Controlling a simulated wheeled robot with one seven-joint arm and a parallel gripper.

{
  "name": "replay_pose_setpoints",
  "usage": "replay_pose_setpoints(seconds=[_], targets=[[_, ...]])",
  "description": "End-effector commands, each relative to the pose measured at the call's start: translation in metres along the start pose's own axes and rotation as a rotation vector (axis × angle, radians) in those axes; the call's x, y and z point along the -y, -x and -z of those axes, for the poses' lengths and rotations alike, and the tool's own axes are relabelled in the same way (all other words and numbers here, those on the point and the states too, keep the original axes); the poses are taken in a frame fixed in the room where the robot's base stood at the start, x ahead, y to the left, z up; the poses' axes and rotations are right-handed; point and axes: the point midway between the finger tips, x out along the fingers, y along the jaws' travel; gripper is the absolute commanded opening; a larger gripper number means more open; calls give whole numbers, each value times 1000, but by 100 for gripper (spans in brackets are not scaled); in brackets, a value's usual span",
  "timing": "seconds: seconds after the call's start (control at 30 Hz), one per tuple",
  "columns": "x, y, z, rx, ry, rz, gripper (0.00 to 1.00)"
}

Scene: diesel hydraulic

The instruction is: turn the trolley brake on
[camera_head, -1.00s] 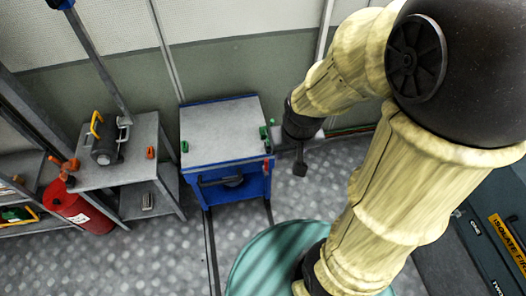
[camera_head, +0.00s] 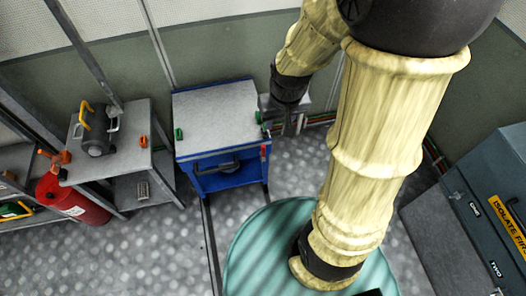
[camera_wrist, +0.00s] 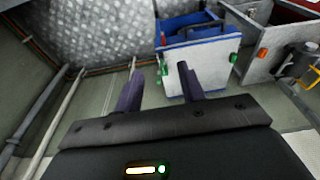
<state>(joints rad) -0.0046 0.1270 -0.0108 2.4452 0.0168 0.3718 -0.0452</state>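The trolley (camera_head: 214,108) is a blue cart with a grey top, standing against the wall in the head view. It has a dark handle at its front and a small red part (camera_head: 264,151) at its right front edge. I cannot tell which part is the brake. Green pieces sit at the top's left and right edges. The trolley also shows, upside down, in the wrist view (camera_wrist: 205,52). My gripper (camera_head: 288,122) is just right of the trolley in the head view. In the wrist view its two fingers (camera_wrist: 158,72) are apart with nothing between them.
A grey shelf unit (camera_head: 130,165) with a dark canister (camera_head: 97,140) stands left of the trolley, beside a red cylinder (camera_head: 72,200). A teal round surface (camera_head: 255,250) lies below my arm. A dark cabinet (camera_head: 490,190) is at the right. Pipes run along the wall.

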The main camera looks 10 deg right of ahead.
Motion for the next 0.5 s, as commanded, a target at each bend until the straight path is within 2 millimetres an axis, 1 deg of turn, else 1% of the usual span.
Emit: replay_pose_setpoints(seconds=[0.03, 0.17, 0.2, 0.27, 0.3, 0.37, 0.4, 0.47, 0.5], targets=[[0, -23, 11, 18, 9, 1, 40], [-1, -69, 42, 56, 39, 5, 40], [-1, -84, 51, 68, 48, 6, 40], [-2, -108, 63, 86, 62, 8, 40], [-2, -124, 71, 98, 72, 8, 40], [-2, -150, 82, 114, 88, 10, 40], [-3, -167, 88, 126, 98, 11, 40], [-3, -194, 97, 143, 113, 12, 40], [-3, -211, 102, 154, 123, 13, 40]])
